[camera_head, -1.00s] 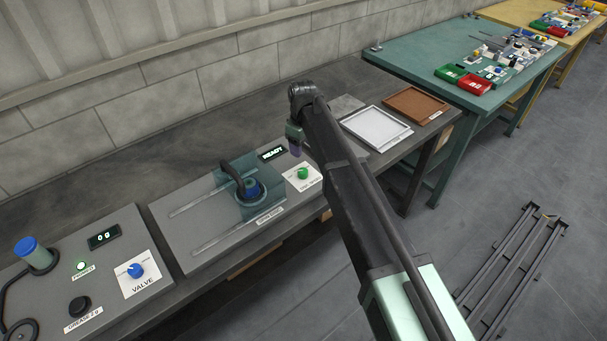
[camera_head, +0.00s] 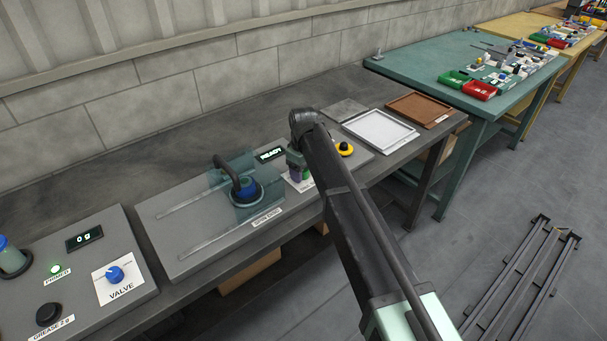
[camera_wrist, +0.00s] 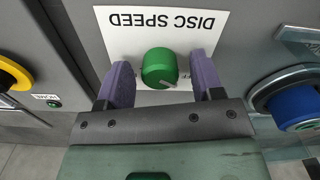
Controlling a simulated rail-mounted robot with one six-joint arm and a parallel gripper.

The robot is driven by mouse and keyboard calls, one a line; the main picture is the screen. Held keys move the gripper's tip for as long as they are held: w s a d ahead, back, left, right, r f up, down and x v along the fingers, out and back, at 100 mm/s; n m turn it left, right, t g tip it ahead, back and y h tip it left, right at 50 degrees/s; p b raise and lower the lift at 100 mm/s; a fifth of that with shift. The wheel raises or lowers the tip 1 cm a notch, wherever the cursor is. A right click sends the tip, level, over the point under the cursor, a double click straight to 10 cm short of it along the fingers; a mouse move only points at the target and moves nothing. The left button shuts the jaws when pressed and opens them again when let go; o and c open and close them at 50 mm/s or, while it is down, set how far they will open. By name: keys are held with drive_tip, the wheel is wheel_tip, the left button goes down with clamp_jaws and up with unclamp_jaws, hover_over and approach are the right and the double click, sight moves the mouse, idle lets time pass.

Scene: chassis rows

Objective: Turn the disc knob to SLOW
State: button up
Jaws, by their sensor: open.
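The green disc knob (camera_wrist: 159,68) sits on a white label reading DISC SPEED (camera_wrist: 160,22), which appears upside down in the wrist view. A pale mark shows on the knob's lower right side in that view. My gripper (camera_wrist: 160,78) is open, with one purple finger on each side of the knob. I cannot tell whether either finger touches it. The position words on the label are mostly hidden by the fingers. In the head view my gripper (camera_head: 300,172) is over the label (camera_head: 298,183), and my arm hides most of the knob.
A blue spindle with a dark hose (camera_head: 246,188) stands left of the label. A READY display (camera_head: 270,155) is behind it. A yellow-ringed button (camera_head: 344,149) is to the right. A white tray (camera_head: 380,129) and brown tray (camera_head: 420,109) lie farther right.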

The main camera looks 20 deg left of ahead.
drive_tip(key=c, duration=0.9)
